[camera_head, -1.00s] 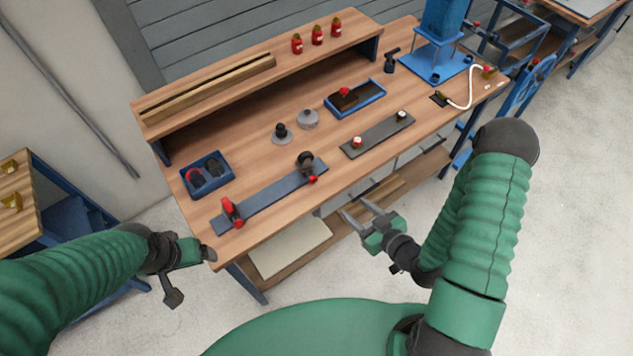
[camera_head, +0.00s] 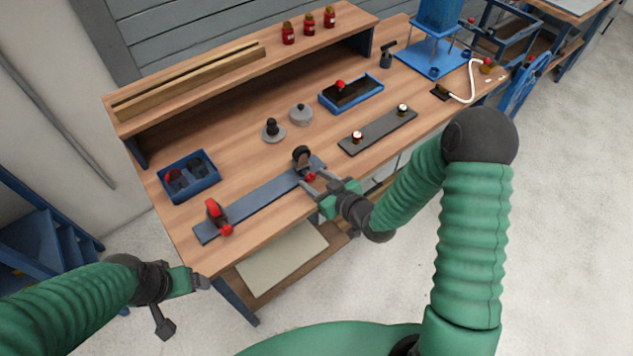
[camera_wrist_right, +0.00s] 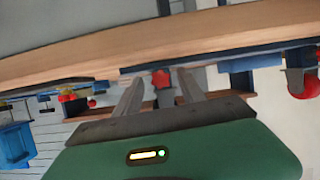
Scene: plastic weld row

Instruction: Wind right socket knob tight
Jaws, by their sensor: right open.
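A dark blue-grey rail (camera_head: 260,197) lies along the front of the bench with a socket at each end. The right socket (camera_head: 302,155) is dark and round, with a small red knob (camera_head: 310,177) on its front side. In the right wrist view the red knob (camera_wrist_right: 161,78) shows between my fingers. My right gripper (camera_head: 306,181) is open, its fingertips at either side of this knob; I cannot tell whether they touch it. The left socket has a red knob (camera_head: 226,230) too. My left gripper (camera_head: 200,283) is off the bench's front left corner, apart from everything.
A blue bin (camera_head: 188,178) stands behind the rail's left end. A dark plate (camera_head: 378,133) with two light-topped pegs lies to the right. Grey round parts (camera_head: 301,116) and a blue tray (camera_head: 351,95) stand farther back. Red bottles (camera_head: 309,26) stand on the shelf.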

